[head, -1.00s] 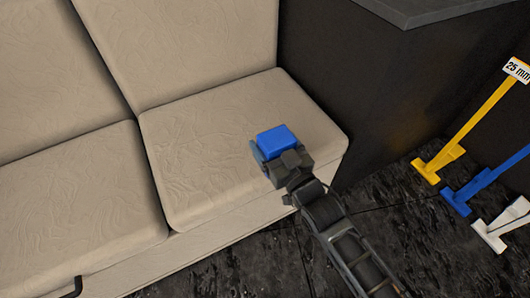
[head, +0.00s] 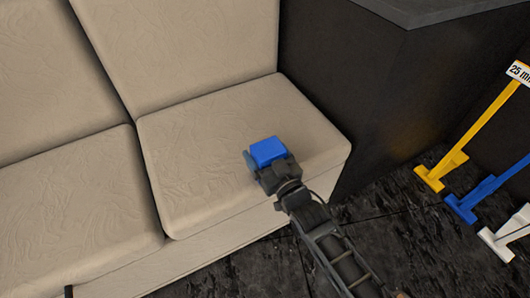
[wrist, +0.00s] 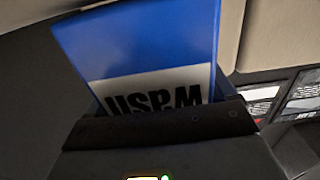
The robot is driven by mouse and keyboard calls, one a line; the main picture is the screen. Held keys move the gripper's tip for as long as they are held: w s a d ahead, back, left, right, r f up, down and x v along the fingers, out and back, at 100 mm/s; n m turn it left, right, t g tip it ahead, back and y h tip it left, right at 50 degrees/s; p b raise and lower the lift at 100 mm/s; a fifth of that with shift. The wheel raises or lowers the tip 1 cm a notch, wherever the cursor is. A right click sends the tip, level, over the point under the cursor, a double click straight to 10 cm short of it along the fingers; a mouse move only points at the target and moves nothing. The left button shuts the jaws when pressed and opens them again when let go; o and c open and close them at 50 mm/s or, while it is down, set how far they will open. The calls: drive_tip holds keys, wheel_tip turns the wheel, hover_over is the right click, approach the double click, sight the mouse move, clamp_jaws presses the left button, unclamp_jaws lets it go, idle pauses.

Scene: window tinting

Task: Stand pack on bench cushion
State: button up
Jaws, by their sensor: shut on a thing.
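The pack (head: 268,150) is a blue block in the head view, over the front part of the right bench cushion (head: 200,165). The wrist view shows the pack (wrist: 140,45) close up, blue with a white band and dark upside-down lettering. My gripper (head: 266,168) is shut on the pack, with the jaws (wrist: 160,122) across its near end. The gripper hides the pack's lower part, so I cannot tell whether it touches the cushion. The cushion is beige and otherwise bare.
A dark cabinet (head: 340,100) stands right of the bench. Yellow (head: 480,135), blue (head: 485,190) and white (head: 505,235) long-handled tools stand on the dark floor at the right. The left cushion (head: 80,215) is clear.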

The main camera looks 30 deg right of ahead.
drive_tip(key=o, duration=1)
drive_tip(key=shift+f, duration=0.1)
drive_tip(key=shift+c, duration=0.2)
drive_tip(key=s+p, duration=0.2)
drive_tip(key=s, duration=1)
drive_tip(key=shift+r, duration=0.2)
drive_tip(key=s+r+g, duration=0.1)
drive_tip(key=s+r, duration=0.1)
drive_tip(key=s, duration=0.6)
drive_tip(key=s+r, duration=0.3)
drive_tip(key=s, duration=0.5)
drive_tip(key=s+r+g, duration=0.2)
drive_tip(key=s+r, duration=1)
drive_tip(key=r, duration=0.1)
drive_tip(key=shift+s, duration=0.3)
